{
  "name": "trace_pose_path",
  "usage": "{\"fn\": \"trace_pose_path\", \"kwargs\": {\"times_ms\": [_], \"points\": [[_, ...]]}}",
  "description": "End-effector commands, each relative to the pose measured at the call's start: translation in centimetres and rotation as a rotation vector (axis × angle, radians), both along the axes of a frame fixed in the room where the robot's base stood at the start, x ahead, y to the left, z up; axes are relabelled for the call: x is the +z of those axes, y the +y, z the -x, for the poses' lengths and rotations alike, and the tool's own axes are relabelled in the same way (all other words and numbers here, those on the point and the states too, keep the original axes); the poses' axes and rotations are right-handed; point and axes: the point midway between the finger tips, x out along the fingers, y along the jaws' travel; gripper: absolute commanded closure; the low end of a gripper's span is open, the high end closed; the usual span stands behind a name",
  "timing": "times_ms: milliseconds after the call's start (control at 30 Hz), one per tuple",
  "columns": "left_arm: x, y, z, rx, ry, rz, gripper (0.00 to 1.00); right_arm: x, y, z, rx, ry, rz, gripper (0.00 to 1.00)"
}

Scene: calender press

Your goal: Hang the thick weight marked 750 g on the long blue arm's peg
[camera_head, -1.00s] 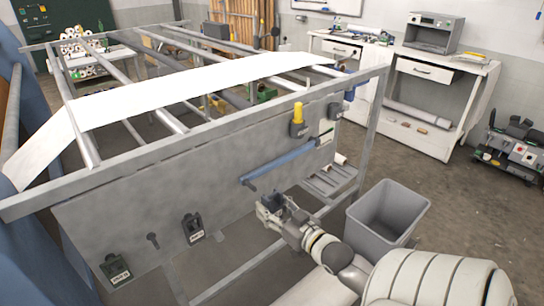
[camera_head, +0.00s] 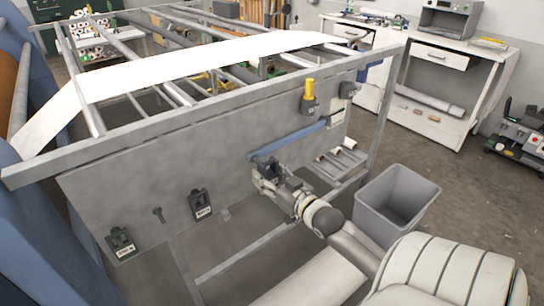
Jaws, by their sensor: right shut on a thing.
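The long blue arm (camera_head: 288,139) runs slanted along the grey side panel, its lower end at the left. My right gripper (camera_head: 268,173) is just below that lower end, shut on a small dark weight (camera_head: 269,164). The marking on this weight cannot be read. The peg at the arm's lower end is hidden or too small to make out, so I cannot tell whether the weight touches it. Two other dark weights hang low on the panel, one at the left (camera_head: 121,241) and one further right (camera_head: 201,205). My left gripper is not in view.
A bare dark peg (camera_head: 158,214) sticks out between the two hanging weights. A yellow-topped dark fitting (camera_head: 309,97) sits above the blue arm. A grey bin (camera_head: 395,205) stands on the floor right of my right arm. The frame's metal rail (camera_head: 215,101) runs above the panel.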

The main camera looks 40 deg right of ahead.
Motion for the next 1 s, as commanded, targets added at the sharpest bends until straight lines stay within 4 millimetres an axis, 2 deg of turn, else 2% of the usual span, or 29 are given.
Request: {"fn": "trace_pose_path", "kwargs": {"times_ms": [533, 1000], "points": [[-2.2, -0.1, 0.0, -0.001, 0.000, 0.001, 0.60, 0.0, -0.3, -3.0, 0.001, -0.010, 0.003, 0.90], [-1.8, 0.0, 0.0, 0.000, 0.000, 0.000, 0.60, -0.7, -0.5, -4.3, 0.001, -0.008, 0.003, 0.90]]}}
